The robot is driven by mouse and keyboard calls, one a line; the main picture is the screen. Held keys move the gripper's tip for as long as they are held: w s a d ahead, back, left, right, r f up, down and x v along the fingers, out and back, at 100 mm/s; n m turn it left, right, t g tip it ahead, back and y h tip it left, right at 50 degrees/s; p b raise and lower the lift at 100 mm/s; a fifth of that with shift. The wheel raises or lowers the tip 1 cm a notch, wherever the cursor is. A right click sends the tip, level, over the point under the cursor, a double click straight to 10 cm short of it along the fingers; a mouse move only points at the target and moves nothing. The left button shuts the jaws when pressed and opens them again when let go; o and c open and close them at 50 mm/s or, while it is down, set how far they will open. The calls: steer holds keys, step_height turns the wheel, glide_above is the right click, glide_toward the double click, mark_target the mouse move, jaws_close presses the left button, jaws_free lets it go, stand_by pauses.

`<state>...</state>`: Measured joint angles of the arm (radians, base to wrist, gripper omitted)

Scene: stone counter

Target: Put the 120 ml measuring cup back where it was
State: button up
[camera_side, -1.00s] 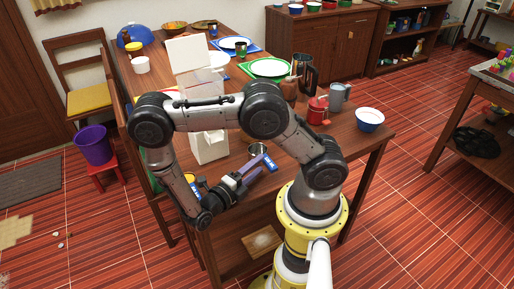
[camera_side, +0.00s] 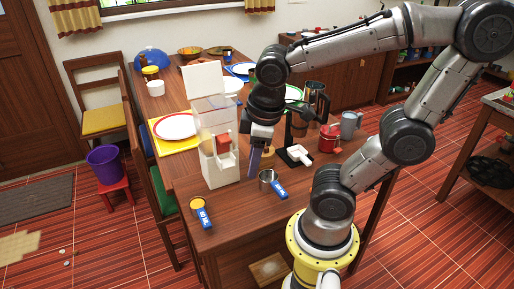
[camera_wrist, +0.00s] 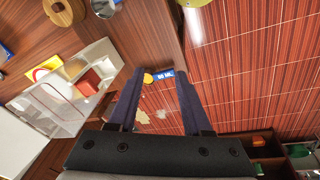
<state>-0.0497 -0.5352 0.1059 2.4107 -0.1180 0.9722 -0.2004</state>
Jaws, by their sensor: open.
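A metal measuring cup (camera_side: 267,179) with a blue handle stands on the table's front part, right of the white dispenser. A yellow measuring cup (camera_side: 197,204) with a blue handle sits at the front left corner. The metal cup's size mark is too small to read. My gripper (camera_side: 253,165) is open and empty, above the table between the dispenser and the metal cup. It also shows in the wrist view (camera_wrist: 159,75).
The tall dispenser (camera_side: 222,167) with its red part stands close left of my gripper. A dark stand with a white piece (camera_side: 294,155), a red canister (camera_side: 328,139) and a grey mug (camera_side: 350,124) stand to the right. Plates lie behind. The front edge between the cups is clear.

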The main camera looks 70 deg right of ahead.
steer(key=r+m+t, duration=0.1)
steer(key=a+r+m+t, duration=0.1)
steer(key=s+r+m+t+y, duration=0.1)
steer(key=r, duration=0.1)
steer(key=shift+a+m, duration=0.15)
steer(key=shift+m, duration=0.15)
